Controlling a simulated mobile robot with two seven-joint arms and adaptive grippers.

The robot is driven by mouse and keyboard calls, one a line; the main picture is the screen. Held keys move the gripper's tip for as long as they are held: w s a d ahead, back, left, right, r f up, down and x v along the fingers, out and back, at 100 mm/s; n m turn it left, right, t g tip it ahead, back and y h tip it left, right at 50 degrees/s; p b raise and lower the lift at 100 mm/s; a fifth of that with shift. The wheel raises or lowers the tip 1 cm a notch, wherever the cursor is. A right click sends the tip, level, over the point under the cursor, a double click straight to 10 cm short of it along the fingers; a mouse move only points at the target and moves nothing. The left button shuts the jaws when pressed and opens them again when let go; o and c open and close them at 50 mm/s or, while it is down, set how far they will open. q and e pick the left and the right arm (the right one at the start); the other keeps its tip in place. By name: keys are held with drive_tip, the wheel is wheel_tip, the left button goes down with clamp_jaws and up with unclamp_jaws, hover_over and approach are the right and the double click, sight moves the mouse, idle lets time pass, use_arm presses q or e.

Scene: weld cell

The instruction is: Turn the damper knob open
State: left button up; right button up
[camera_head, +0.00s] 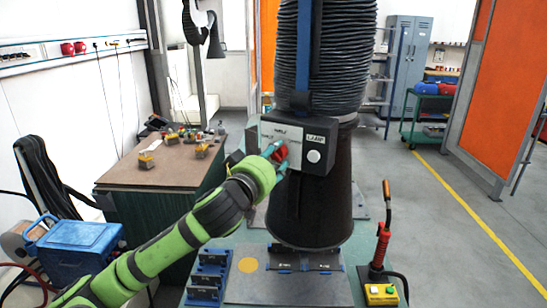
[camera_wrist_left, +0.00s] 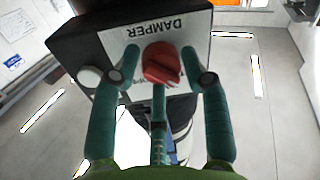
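The red damper knob (camera_wrist_left: 163,62) sits on the pale front plate of a dark control box (camera_head: 327,173); the plate reads DAMPER, upside down, in the left wrist view. My left gripper (camera_head: 276,153) is at the box's front, in front of the knob. In the left wrist view its fingers (camera_wrist_left: 160,66) stand on either side of the knob, with a narrow gap at the left one, and a third finger comes up below the knob. The fingers look open around it, not closed on it. The knob is mostly hidden in the head view. My right gripper is not in view.
A white round button (camera_head: 313,156) is on the same box, which is mounted on a dark cone below a ribbed hose (camera_head: 322,55). A brown-topped bench (camera_head: 150,178) stands at the left. A red-handled torch (camera_head: 382,240) stands at the lower right.

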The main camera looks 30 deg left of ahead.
use_arm(q)
drive_tip(key=c, duration=0.4)
drive_tip(key=shift+c, duration=0.2)
drive_tip(key=shift+f, duration=0.1)
drive_tip(key=shift+m, duration=0.3)
drive_tip(key=m, duration=0.2)
drive_tip(key=shift+f+m, duration=0.15)
drive_tip(key=shift+m, duration=0.15)
drive_tip(key=m, duration=0.4)
drive_tip(key=shift+m, duration=0.4)
drive_tip(key=m, duration=0.3)
drive_tip(key=m+p, duration=0.1)
drive_tip(key=m, duration=0.1)
drive_tip(key=shift+a+m+t+h, duration=0.1)
drive_tip(key=shift+m+t+h, duration=0.2)
drive_tip(key=shift+m, duration=0.1)
drive_tip(key=shift+m+h+p, duration=0.3)
drive_tip(key=shift+m+p, duration=0.25)
drive_tip(key=shift+m, duration=1.85)
